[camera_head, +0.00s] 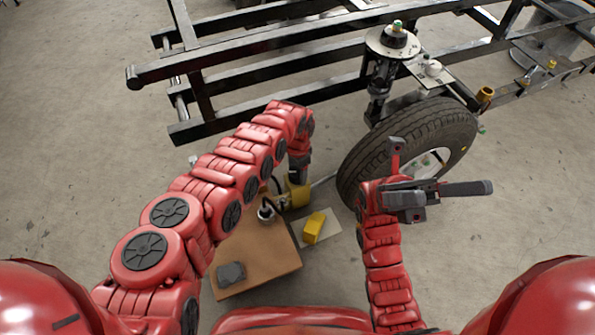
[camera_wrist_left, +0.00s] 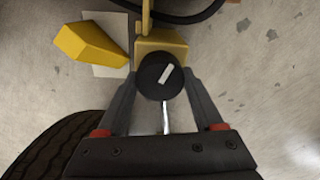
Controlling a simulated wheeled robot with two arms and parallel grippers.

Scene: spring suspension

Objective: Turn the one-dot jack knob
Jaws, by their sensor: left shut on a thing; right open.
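A round black knob (camera_wrist_left: 153,87) with a slanted white bar mark sits on a yellow jack body (camera_wrist_left: 160,44) in the left wrist view. My left gripper (camera_wrist_left: 160,76) is shut on this knob, one finger on each side. No dots are legible on it. In the head view the yellow jack (camera_head: 298,196) is on the floor left of the tire, and my left gripper (camera_head: 299,176) reaches down onto it, hiding the knob. My right gripper (camera_head: 450,191) is open and empty, raised in front of the tire.
A yellow block (camera_head: 314,227) lies on a pale sheet beside a brown board (camera_head: 262,262) holding a grey item. The tire (camera_head: 375,157) stands right of the jack. A black frame (camera_head: 250,70) spans the back. A dark hose runs near the jack.

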